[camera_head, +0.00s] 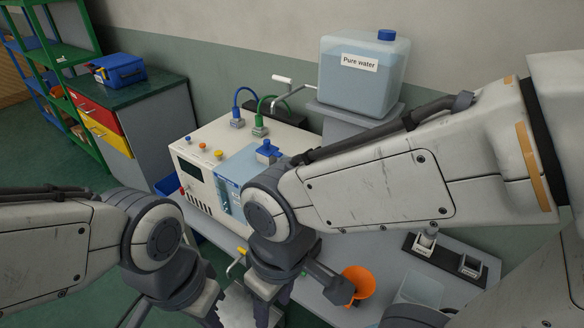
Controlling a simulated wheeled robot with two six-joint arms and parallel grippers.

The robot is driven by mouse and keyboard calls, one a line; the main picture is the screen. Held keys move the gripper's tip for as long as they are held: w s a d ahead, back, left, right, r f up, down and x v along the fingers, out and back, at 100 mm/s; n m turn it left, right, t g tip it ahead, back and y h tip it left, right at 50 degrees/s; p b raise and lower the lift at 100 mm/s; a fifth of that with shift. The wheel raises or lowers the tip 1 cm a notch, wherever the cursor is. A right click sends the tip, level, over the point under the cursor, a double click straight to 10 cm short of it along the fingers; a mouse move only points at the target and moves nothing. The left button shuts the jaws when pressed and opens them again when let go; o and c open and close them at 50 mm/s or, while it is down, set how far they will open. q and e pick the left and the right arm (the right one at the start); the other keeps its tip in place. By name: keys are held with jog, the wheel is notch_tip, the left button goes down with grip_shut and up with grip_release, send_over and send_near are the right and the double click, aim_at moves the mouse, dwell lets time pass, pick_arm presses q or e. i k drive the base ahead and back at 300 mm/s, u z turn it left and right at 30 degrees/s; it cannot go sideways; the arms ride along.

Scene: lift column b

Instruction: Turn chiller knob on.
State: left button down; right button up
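A cream and pale-blue bench unit (213,186) stands on the bench, with a dark display, small orange and yellow knobs (203,147) along its upper front edge and a red knob (182,190) at its left front. I cannot tell which knob is the chiller's. A blue-topped fitting (266,147) sits on its top. My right gripper (270,314) points down in front of the unit; its tips are cut off by the lower edge. My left gripper (176,318) is lower left, its fingers apart and tips cut off. Both appear to touch nothing. My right arm hides the unit's right side.
A water tank (361,85) labelled "Pure water" stands behind on a grey stand. Blue and green hoses (262,108) rise from the unit. An orange funnel (357,284) and a black tray (452,258) are on the bench at right. A drawer cabinet (155,110) stands at left.

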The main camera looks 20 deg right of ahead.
aim_at(181, 190)
jog(key=u, duration=0.35)
jog(key=k, duration=0.4)
jog(key=u, duration=0.6)
jog(key=i, duration=1.35)
jog(key=u, duration=0.2)
